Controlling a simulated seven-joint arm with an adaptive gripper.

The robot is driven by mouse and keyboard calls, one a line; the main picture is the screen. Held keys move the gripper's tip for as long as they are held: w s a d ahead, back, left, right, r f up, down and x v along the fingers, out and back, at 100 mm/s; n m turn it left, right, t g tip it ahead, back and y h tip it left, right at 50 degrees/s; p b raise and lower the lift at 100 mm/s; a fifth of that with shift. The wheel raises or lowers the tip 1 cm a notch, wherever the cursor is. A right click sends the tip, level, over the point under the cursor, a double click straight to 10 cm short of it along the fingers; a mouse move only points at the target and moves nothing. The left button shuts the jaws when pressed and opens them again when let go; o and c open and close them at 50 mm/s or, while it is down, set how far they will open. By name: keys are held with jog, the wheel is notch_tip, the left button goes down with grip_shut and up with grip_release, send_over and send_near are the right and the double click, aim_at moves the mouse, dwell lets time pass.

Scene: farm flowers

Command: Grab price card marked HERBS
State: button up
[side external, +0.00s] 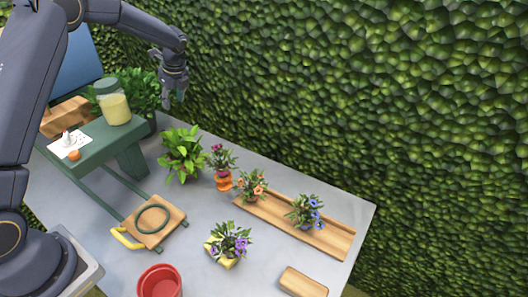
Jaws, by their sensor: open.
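No lettering reading HERBS is legible in the side external view. A small white card or paper (60,150) lies on the green raised stand (112,145) at the left, with a small orange thing (74,155) at its edge. I cannot tell whether it is the price card. My gripper (174,98) is open and empty, pointing down. In the picture it hangs above and right of the stand, in front of the hedge.
A jar (113,104) stands on the green stand. Potted flowers, a leafy plant (182,154), a wooden tray (275,222), a wooden board (168,212), a red pot (159,284) and a wooden block (303,284) occupy the grey table (195,255). A hedge closes the back.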

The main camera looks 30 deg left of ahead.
aim_at(169, 134)
jog(key=shift+g, duration=0.4)
jog(key=x, duration=0.9)
jog(key=s+x, duration=0.1)
jog(key=x, duration=0.4)
jog(key=shift+s+d+f, duration=0.1)
jog(key=shift+d+f, duration=0.15)
jog(key=shift+d, duration=0.1)
jog(key=shift+a+x, duration=0.1)
jog(key=shift+x, duration=1.45)
jog(key=shift+a+x, duration=0.15)
jog(key=shift+x, duration=1.4)
jog(key=shift+r, duration=0.1)
jog(key=shift+c, duration=0.4)
grip_shut()
